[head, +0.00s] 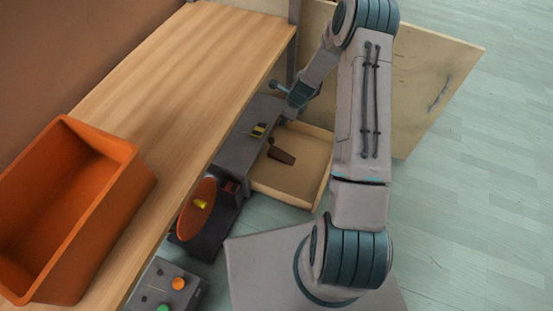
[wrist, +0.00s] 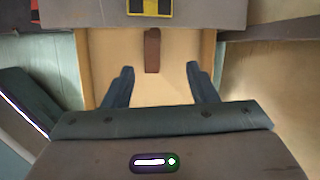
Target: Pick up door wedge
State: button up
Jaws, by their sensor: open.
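The door wedge appears to be the small brown piece (head: 281,155) lying in the open, pale wooden drawer. In the wrist view the brown wedge (wrist: 152,50) lies lengthwise near the drawer's far end, just beyond my fingertips. My gripper (wrist: 160,70) is open and empty, its two dark fingers spread to either side of the wedge's line and apart from it. In the head view my wrist hangs by the drawer's far corner, and the fingers are hard to make out there.
A yellow-and-black item (head: 259,130) sits on the grey cabinet top beside the drawer (head: 296,197). A wooden bench (head: 180,60) carries an orange bin (head: 110,205). An orange disc (head: 198,207) and a grey button box (head: 165,286) stand below. Open floor lies right.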

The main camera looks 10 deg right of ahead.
aim_at(273, 142)
jog(key=a+f+m+b, duration=0.1)
jog(key=f, duration=0.5)
jog(key=w+a+f+m+b, duration=0.1)
jog(key=f+b, duration=0.1)
jog(key=f, duration=0.4)
jog(key=w+a+f+m+b, duration=0.1)
jog(key=f+b, duration=0.1)
jog(key=f, duration=0.3)
jog(key=shift+w+a+f+m+y, duration=0.2)
jog(key=shift+w+f+m+y, duration=0.1)
jog(key=shift+f, duration=0.1)
jog(key=b+x, duration=0.2)
jog(key=x, duration=0.1)
jog(key=d+b+x, duration=0.1)
jog(key=x, duration=0.1)
jog(key=shift+f, duration=0.15)
jog(key=shift+w+a+f+b, duration=0.25)
jog(key=shift+f+b, duration=0.1)
jog(key=shift+f, duration=0.1)
jog(key=shift+d, duration=0.1)
grip_shut()
